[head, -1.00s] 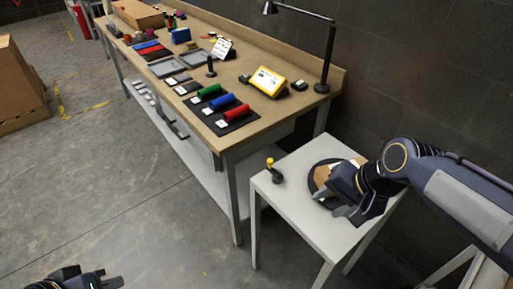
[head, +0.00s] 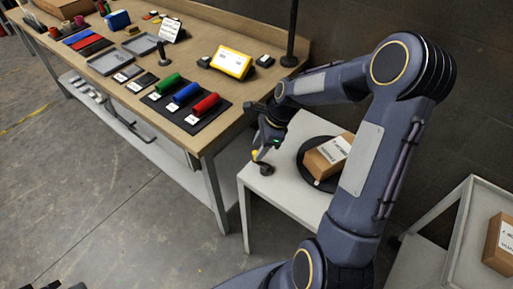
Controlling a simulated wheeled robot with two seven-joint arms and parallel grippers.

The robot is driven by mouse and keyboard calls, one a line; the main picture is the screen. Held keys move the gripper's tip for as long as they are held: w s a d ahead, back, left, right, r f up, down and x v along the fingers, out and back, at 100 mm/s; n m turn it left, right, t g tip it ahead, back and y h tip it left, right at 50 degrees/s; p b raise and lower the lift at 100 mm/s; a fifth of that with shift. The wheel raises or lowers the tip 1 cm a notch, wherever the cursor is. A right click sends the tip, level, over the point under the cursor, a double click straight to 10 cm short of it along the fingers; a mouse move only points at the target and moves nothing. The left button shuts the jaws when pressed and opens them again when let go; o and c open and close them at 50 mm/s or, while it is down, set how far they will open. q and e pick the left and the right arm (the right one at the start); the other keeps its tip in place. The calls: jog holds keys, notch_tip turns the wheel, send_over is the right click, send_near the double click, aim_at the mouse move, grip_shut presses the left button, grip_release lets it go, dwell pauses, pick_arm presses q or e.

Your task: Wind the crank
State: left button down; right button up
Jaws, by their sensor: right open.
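The crank (head: 266,170), a small dark base with a yellow handle, stands at the left of the small white table (head: 300,205). A black round turntable (head: 308,176) is on the same table to its right. A brown cardboard box (head: 322,160) with a white label sits on the turntable. My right gripper (head: 262,150) is open, directly above and beside the crank's yellow handle. The gripper partly hides the handle, and I cannot tell whether they touch. A dark bit of my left gripper (head: 62,286) shows at the bottom left edge, too little to judge its jaws.
A long wooden workbench (head: 150,104) stands behind on the left. It holds green, blue and red rolls (head: 184,93) on a dark mat and a yellow device (head: 232,62). A white cart (head: 455,245) with another box (head: 499,243) is at right. My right arm hides part of the table.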

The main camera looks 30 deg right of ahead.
jog(key=shift+x, duration=0.9)
jog(key=shift+r, duration=0.1)
grip_shut()
jog(key=shift+a+n, duration=0.1)
jog(key=shift+n, duration=0.2)
